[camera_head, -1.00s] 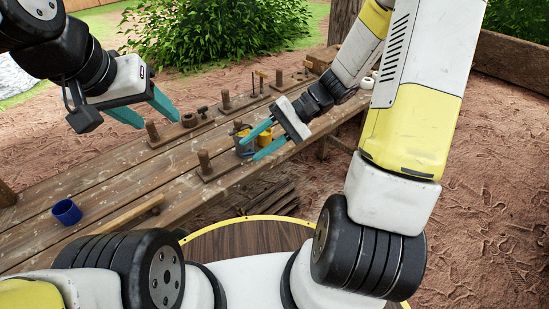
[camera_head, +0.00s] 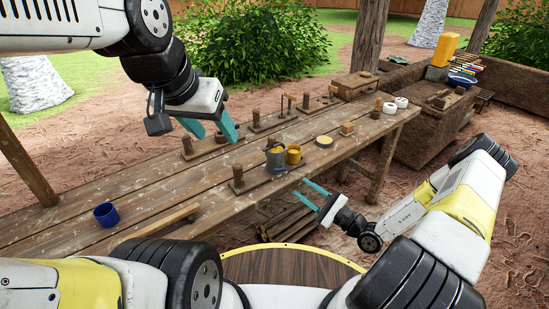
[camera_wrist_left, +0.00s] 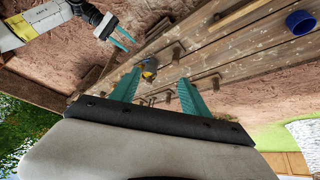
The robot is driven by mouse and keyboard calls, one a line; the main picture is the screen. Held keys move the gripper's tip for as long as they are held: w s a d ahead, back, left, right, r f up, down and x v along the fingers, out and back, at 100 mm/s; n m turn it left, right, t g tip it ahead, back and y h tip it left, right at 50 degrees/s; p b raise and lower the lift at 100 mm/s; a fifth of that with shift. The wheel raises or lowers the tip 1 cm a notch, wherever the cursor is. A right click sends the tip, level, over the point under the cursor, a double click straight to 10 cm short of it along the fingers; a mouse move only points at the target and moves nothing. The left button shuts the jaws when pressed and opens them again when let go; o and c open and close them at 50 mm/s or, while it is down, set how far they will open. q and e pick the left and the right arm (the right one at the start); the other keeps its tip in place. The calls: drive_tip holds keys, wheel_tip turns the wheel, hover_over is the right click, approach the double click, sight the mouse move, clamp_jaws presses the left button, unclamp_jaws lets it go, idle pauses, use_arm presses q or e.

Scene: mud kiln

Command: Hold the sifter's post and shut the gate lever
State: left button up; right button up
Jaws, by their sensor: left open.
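A grey can (camera_head: 276,160) with yellow in its top and a yellow cup (camera_head: 294,154) stand together near the bench's front edge; which thing is the sifter, and its gate lever, I cannot tell. Short wooden posts on flat bases stand on the bench, one (camera_head: 238,176) left of the can and others (camera_head: 187,145) behind. My left gripper (camera_head: 215,134) is open and empty above the bench, left of the can. In the left wrist view the can (camera_wrist_left: 149,70) shows beyond its fingers. My right gripper (camera_head: 306,190) is open and empty off the bench's front edge.
The long plank bench (camera_head: 150,200) carries a blue cup (camera_head: 106,214) and a wooden bar (camera_head: 158,226) at left. White rings (camera_head: 401,102) and a wooden box (camera_head: 356,86) sit at its far end. A mud block (camera_head: 432,130) stands beyond.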

use_arm(q)
drive_tip(key=w+a+f+m+g+y, duration=0.2)
drive_tip(key=w+f+m, duration=0.2)
drive_tip(key=w+m, duration=0.45)
drive_tip(key=m+g, duration=0.4)
drive_tip(key=m, duration=2.1)
hover_over(239, 176)
drive_tip(key=w, duration=0.1)
drive_tip(key=f, duration=1.9)
drive_tip(key=shift+w+a+f, duration=0.15)
drive_tip(key=shift+a+f, duration=0.15)
drive_tip(key=shift+a, duration=0.05)
drive_tip(key=shift+w+f, duration=0.2)
drive_tip(key=shift+f, duration=0.35)
wheel_tip(239, 176, down, 7)
drive_tip(key=shift+f, duration=0.15)
clamp_jaws()
